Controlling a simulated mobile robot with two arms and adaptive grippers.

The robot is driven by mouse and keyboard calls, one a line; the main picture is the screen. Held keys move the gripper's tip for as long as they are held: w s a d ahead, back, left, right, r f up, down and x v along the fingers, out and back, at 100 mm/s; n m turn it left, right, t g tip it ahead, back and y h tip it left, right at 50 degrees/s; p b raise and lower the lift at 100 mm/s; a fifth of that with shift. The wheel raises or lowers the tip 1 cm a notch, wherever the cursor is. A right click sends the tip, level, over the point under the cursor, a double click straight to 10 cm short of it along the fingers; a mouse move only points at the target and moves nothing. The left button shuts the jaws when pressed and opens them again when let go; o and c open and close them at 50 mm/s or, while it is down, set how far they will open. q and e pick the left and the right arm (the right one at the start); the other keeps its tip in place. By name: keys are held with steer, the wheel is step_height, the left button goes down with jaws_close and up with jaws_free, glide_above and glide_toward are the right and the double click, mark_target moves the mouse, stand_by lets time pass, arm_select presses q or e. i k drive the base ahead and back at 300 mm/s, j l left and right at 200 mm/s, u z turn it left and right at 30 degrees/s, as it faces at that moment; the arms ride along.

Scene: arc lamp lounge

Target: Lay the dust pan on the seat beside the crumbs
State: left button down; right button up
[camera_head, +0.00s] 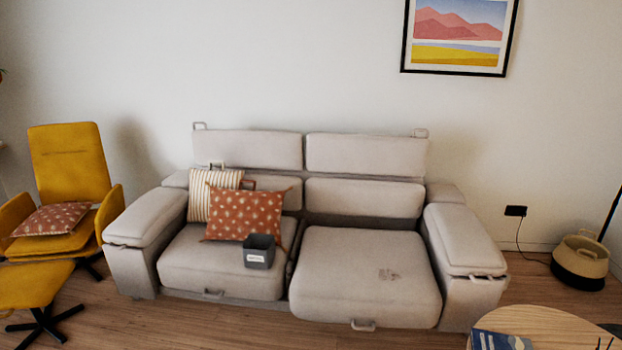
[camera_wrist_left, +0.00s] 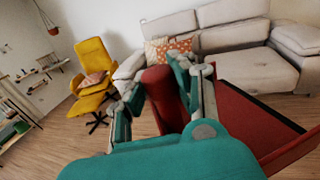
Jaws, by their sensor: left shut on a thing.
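The grey sofa (camera_head: 365,156) stands against the wall in the head view and shows at the top right of the left wrist view (camera_wrist_left: 270,72). Small brownish crumbs (camera_head: 388,275) lie on its right seat (camera_head: 345,262), right of the seat's middle. My left gripper (camera_wrist_left: 160,75) is shut on the red dust pan's handle (camera_wrist_left: 163,97). The red dust pan (camera_wrist_left: 252,128) extends to the right of the gripper, held in the air with the floor and sofa beyond. Neither gripper shows in the head view, and my right gripper is in no view.
A dark grey bin (camera_head: 259,252) with a white label and a rust patterned cushion (camera_head: 243,214) sit on the left seat. A yellow armchair (camera_head: 70,165) stands left. A round wooden table (camera_head: 535,325) is front right. The right seat is otherwise bare.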

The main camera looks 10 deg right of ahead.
mark_target(385, 258)
steer(key=i+z, duration=0.4)
steer(key=i+j+z, duration=0.25)
steer(key=i+z, duration=0.2)
steer(key=i, duration=0.15)
steer(key=i+j+z, duration=0.4)
steer(key=i, duration=0.1)
